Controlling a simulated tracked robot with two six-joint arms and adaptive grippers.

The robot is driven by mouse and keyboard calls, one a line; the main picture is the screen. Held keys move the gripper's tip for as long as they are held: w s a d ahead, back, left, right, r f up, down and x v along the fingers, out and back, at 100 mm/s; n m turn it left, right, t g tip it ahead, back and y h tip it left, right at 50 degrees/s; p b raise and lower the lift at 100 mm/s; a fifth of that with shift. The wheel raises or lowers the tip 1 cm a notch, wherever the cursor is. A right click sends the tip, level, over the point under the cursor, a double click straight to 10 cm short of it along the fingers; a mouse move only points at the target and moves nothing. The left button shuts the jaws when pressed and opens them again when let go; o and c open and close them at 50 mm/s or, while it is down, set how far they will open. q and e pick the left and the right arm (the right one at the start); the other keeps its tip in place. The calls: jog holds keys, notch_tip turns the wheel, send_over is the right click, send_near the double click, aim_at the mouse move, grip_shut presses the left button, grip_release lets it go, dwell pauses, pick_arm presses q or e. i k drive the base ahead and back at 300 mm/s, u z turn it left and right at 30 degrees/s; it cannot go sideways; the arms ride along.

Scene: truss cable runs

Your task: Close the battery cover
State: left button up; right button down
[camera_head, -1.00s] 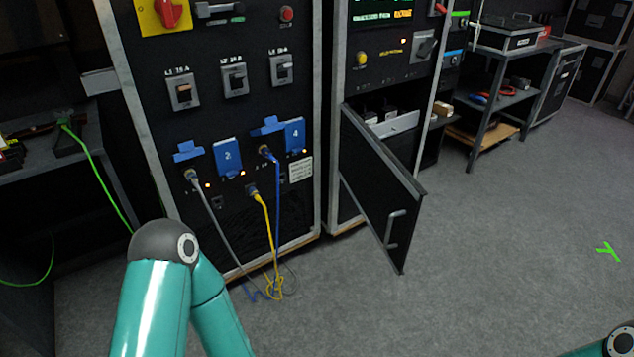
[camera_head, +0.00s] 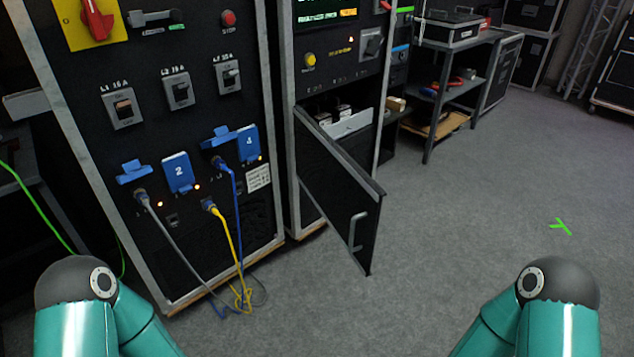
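The battery cover (camera_head: 340,200) is a black hinged door with a grey frame and a grey pull handle (camera_head: 355,231). It stands swung open at the lower part of the second rack, with its free edge toward the open floor. Behind it the compartment (camera_head: 343,115) is partly visible, with pale items and a light grey panel inside. My arms show at the lower left and lower right, well apart from the cover. Neither gripper is in the picture.
The left rack (camera_head: 150,140) holds switches, blue sockets and plugged cables; grey, yellow and blue cables (camera_head: 231,270) hang to the floor. A shelf cart (camera_head: 445,85) stands at the back right. Grey floor (camera_head: 440,220) right of the cover is clear, with a green mark (camera_head: 561,226).

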aim_at(347, 198)
jog(key=i, duration=0.9)
jog(key=z, duration=0.05)
